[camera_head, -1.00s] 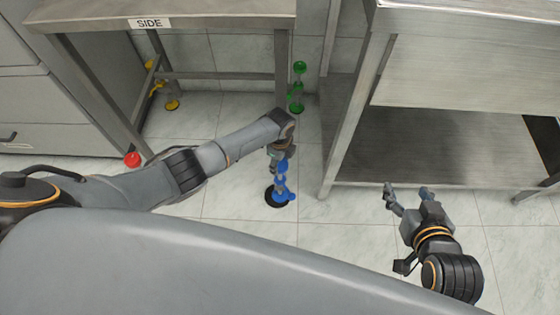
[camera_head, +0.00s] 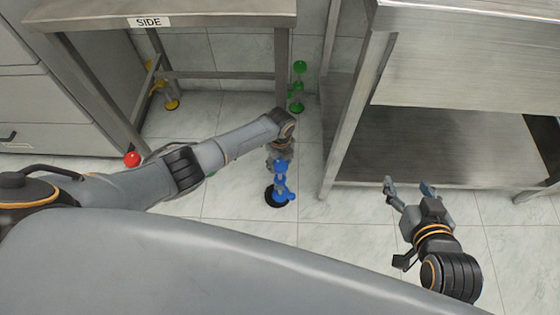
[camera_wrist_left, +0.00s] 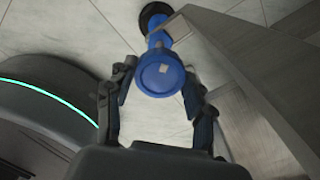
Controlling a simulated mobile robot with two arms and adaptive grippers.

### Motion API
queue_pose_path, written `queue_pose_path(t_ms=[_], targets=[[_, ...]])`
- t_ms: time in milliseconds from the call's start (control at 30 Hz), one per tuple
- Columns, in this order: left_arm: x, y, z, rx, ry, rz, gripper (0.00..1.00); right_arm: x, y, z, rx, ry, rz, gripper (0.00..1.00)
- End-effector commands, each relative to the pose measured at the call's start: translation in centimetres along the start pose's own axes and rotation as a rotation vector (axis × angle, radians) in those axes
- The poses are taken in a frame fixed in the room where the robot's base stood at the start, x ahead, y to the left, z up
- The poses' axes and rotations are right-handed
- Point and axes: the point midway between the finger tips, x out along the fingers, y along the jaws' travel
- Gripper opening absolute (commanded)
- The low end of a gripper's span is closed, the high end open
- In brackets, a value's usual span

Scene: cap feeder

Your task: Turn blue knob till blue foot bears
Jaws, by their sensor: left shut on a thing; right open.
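The blue knob (camera_head: 281,166) is at the top of the blue leveling foot (camera_head: 282,187), which stands on a round black pad (camera_head: 275,199) on the tiled floor. My left gripper (camera_head: 281,158) reaches down to the knob from above and is shut on it. In the left wrist view the blue knob (camera_wrist_left: 160,73) has a pale square mark on top and sits between the two fingers of my left gripper (camera_wrist_left: 162,95). The black pad (camera_wrist_left: 153,16) shows beyond it. Whether the foot bears load cannot be told. My right gripper (camera_head: 408,188) is open and empty.
The table labelled SIDE (camera_head: 160,12) stands at the back left. A green foot (camera_head: 297,95), a yellow foot (camera_head: 171,103) and a red knob (camera_head: 132,159) are near its legs. A steel shelf unit (camera_head: 440,140) stands to the right. Open floor lies in front.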

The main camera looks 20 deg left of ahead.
Motion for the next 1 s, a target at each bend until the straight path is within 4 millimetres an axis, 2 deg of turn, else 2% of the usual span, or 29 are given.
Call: queue_pose_path(t_ms=[200, 233, 300, 333, 767, 867, 1000], targets=[[-0.1, -0.1, -0.1, 0.0, 0.002, -0.001, 0.21, 0.0, 0.0, 0.0, 0.0, 0.001, 0.0, 0.63], [-0.1, -0.1, -0.1, -0.001, 0.002, -0.001, 0.59, 0.0, 0.0, 0.0, 0.0, 0.001, 0.0, 0.63], [-0.1, -0.1, -0.1, -0.001, 0.002, -0.001, 0.73, 0.0, 0.0, -0.1, 0.0, 0.001, 0.0, 0.63], [-0.1, -0.1, -0.1, -0.001, 0.002, -0.001, 0.76, 0.0, 0.0, -0.1, 0.0, 0.001, 0.0, 0.63], [-0.6, 0.0, 0.0, -0.002, 0.0, 0.0, 0.76, 0.0, 0.1, -0.2, 0.001, 0.006, 0.002, 0.63], [-1.6, -0.1, 0.1, -0.002, 0.0, -0.003, 0.76, 0.0, 0.1, -0.2, 0.0, 0.004, 0.002, 0.63], [-4.0, -0.1, 0.1, -0.001, -0.001, -0.004, 0.76, 0.0, 0.1, -0.1, 0.0, 0.003, 0.002, 0.63]])
